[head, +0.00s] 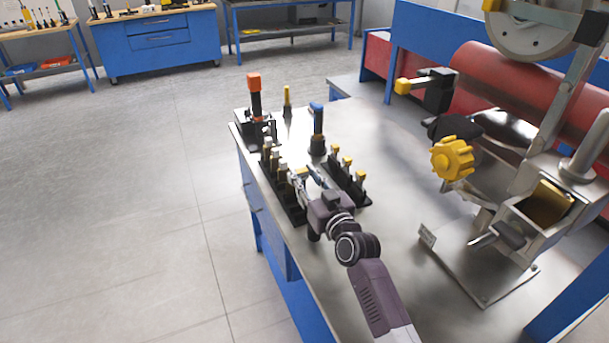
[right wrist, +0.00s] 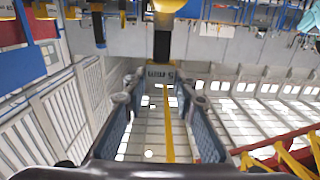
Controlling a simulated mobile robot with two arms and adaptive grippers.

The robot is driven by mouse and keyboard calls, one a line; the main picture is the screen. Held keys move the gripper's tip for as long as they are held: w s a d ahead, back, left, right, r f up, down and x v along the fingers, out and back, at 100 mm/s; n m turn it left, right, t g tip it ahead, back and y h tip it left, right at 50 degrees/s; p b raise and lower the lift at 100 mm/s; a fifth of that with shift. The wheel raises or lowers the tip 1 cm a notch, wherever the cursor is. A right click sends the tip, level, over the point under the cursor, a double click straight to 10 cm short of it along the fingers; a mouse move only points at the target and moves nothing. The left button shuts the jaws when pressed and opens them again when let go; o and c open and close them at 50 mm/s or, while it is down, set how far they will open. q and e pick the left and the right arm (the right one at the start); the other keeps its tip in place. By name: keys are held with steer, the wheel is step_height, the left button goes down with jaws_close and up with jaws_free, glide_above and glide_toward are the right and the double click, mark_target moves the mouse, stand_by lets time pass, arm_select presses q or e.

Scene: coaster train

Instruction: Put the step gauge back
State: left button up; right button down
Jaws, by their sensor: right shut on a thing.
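My right gripper (head: 309,182) is at the front end of the left black rack (head: 293,211) on the steel bench. It is shut on a small pale-and-yellow piece, which appears to be the step gauge (head: 302,171). My left gripper is not in view.
Several similar gauges (head: 268,146) stand in the left rack. A second rack (head: 349,182) with yellow-topped pieces is close on the right. Behind stand a blue-topped tool (head: 318,124) and an orange-topped tool (head: 255,92). A large machine (head: 500,215) fills the right side.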

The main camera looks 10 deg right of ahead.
steer(key=shift+f, duration=0.45)
steer(key=c, duration=1.6)
jaws_free()
steer(key=shift+r, duration=0.25)
steer(key=s, duration=0.4)
steer(key=s+d+b, duration=0.1)
steer(key=s, duration=0.3)
steer(key=s+d, duration=0.1)
steer(key=s, duration=0.2)
steer(key=shift+s+d+r+b, duration=0.15)
steer(key=shift+s+r+b, duration=0.15)
steer(key=shift+s+r, duration=0.1)
steer(key=shift+f, duration=0.1)
